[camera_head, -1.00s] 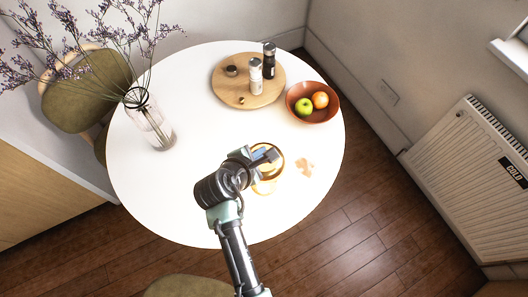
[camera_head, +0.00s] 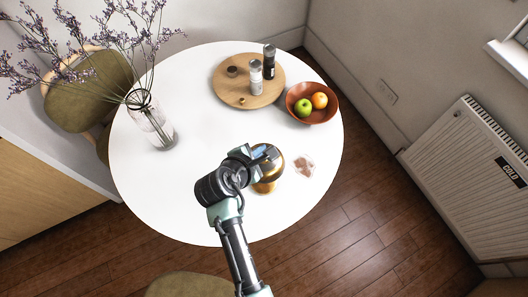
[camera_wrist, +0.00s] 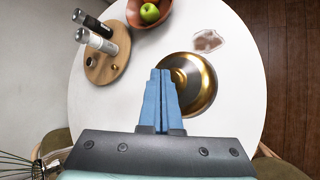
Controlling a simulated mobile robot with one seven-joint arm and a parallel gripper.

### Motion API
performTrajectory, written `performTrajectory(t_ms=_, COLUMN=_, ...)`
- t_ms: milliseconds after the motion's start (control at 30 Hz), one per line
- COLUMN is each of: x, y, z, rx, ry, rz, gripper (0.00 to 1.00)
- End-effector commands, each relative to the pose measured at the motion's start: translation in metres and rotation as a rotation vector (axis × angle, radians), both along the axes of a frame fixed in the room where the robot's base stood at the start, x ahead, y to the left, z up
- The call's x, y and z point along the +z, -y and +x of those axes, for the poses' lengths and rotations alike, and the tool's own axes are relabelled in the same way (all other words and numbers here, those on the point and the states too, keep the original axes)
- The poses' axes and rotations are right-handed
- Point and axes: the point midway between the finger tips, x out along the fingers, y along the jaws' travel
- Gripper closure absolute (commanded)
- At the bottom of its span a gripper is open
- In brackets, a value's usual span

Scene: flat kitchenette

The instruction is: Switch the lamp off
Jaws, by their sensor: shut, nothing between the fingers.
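The lamp is a small table lamp with a round brass-coloured shade (camera_head: 270,173), standing on the white round table (camera_head: 205,150). Its shade looks dark, with no glow. In the wrist view the shade (camera_wrist: 203,75) shows from above, with a dark centre and a gold rim. My gripper (camera_head: 268,153) is over the lamp in the head view and hides part of it. In the wrist view my blue fingers (camera_wrist: 160,74) are together and empty, overlapping the shade's left edge. I cannot tell whether they touch it.
A small pale brown patterned item (camera_head: 303,166) lies right of the lamp. A fruit bowl (camera_head: 330,112), a wooden board (camera_head: 232,98) with two grinders, and a glass vase (camera_head: 152,122) with tall stems stand on the table. The table's middle left is clear.

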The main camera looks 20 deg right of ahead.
Motion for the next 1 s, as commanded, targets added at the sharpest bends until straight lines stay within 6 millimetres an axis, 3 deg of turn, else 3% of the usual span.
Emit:
performTrajectory(t_ms=633, x=0.059, y=0.000, z=0.000, rx=0.000, ry=0.000, rz=0.000, gripper=1.00)
performTrajectory(t_ms=1000, x=0.059, y=0.000, z=0.000, rx=0.000, ry=0.000, rz=0.000, gripper=1.00)
